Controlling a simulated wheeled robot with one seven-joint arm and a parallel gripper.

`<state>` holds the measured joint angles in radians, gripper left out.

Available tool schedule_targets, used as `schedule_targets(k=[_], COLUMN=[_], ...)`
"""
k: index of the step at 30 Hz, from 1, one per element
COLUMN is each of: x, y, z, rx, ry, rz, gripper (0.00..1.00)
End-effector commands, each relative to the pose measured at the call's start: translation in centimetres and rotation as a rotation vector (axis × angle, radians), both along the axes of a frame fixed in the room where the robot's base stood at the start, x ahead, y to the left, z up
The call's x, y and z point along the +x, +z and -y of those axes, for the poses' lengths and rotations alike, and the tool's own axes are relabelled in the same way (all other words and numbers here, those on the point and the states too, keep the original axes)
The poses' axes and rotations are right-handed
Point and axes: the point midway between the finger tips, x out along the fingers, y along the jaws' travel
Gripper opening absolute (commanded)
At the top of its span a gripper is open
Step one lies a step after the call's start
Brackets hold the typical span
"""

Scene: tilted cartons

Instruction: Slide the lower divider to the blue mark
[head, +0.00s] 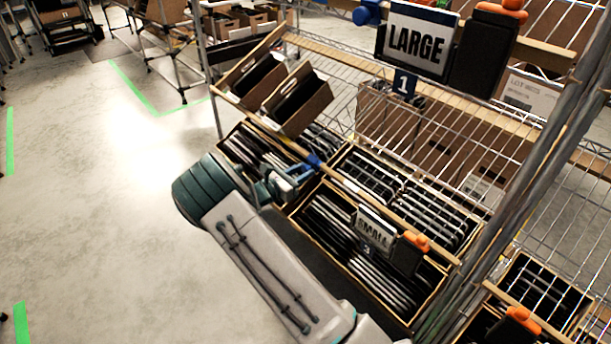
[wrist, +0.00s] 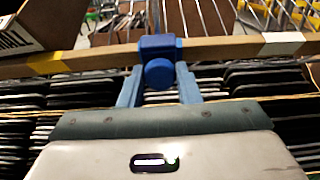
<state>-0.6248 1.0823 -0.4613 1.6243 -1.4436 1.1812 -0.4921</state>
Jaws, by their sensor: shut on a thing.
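The lower divider shows as a blue slider block with a round knob (wrist: 159,72) on the wooden rail (wrist: 225,48) in the wrist view. My gripper (wrist: 160,78) has one blue finger on each side of the knob and is shut on it. In the head view my gripper (head: 298,174) reaches the lower rail from the left, at the blue slider (head: 314,160). The rail carries yellow tape (wrist: 50,63) to the left of the slider and pale tape (wrist: 282,43) to the right. I cannot make out a blue mark on this rail.
Cartons of dark, flat items (head: 345,235) lie below and behind the rail. A SMALL sign (head: 375,229) with an orange knob stands further right along it. A LARGE sign (head: 417,40) hangs on the upper rail. A carton (wrist: 30,25) is close at upper left in the wrist view.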

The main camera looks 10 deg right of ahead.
Motion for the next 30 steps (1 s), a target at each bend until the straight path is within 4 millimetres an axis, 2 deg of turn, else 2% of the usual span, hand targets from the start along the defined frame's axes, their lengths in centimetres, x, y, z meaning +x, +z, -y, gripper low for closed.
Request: schedule_targets(k=[7,8,9,10,20,25,30], x=[0.0,0.0,0.0,0.0,-0.2,-1.2,-3.0], y=[-0.1,-0.1,-0.1,-0.1,0.0,0.1,0.1], z=[0.1,0.1,0.1,0.1,-0.2,-2.5,-6.0], rx=[0.001,0.002,0.002,0.002,0.002,0.001,0.002], ry=[-0.001,-0.001,-0.001,-0.001,0.0,0.004,0.005], rz=[-0.002,-0.001,-0.001,-0.001,-0.001,-0.002,-0.002], gripper=[0.0,0.38,0.5,0.52,0.52,0.52,0.52])
